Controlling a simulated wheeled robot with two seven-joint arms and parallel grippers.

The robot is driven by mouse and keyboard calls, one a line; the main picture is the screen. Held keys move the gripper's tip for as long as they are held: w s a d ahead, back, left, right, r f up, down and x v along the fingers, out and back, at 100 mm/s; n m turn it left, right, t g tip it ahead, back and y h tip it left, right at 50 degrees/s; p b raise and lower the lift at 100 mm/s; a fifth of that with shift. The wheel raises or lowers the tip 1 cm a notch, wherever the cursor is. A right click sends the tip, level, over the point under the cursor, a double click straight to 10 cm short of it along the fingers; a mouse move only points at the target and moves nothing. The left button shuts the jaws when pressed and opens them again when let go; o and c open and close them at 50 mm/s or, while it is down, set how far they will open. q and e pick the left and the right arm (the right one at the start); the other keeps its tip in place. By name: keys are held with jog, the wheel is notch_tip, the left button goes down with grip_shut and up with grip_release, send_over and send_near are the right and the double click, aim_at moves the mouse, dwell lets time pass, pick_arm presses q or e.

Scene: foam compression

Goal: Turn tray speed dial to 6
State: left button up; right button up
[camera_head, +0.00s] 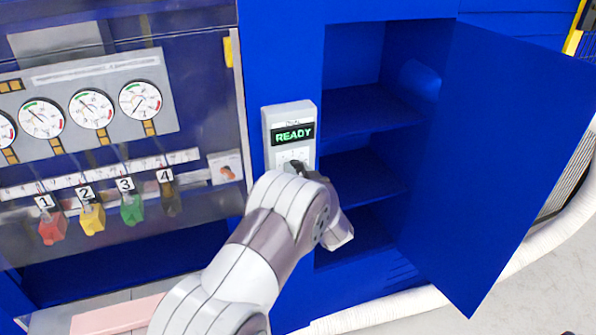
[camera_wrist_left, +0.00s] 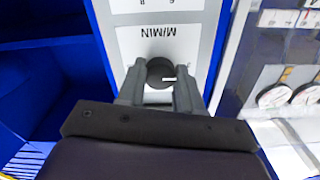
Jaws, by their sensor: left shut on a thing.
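The tray speed dial (camera_wrist_left: 160,72) is a round black knob with a white pointer mark, on a grey control box (camera_head: 269,122). In the left wrist view it sits between the two fingers of my left gripper (camera_wrist_left: 158,82), which is shut on it. The plate around it reads "M/MIN", upside down in that view. In the head view, the box's green display (camera_head: 293,134) reads "READY". My left gripper (camera_head: 300,167) is at the lower part of the box there, and my arm and wrist hide the dial. I cannot read the dial's setting. My right gripper is not in view.
An open blue cabinet with shelves (camera_head: 365,110) is right of the box, its door (camera_head: 490,150) swung out to the right. On the left, a clear panel covers round gauges (camera_head: 91,108) and numbered coloured handles (camera_head: 92,218). A pink strip (camera_head: 115,315) lies at lower left.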

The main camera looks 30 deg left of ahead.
pick_arm(q)
jog(key=m+p, duration=0.2)
jog(key=m, duration=0.1)
jog(key=shift+r+m, duration=0.1)
jog(key=shift+m, duration=0.3)
jog(key=m+p, duration=0.2)
jog(key=m, duration=0.2)
jog(key=shift+m, duration=0.4)
dwell(0.3)
jog(key=o, duration=1)
jog(key=shift+o, duration=0.2)
jog(key=shift+d, duration=0.1)
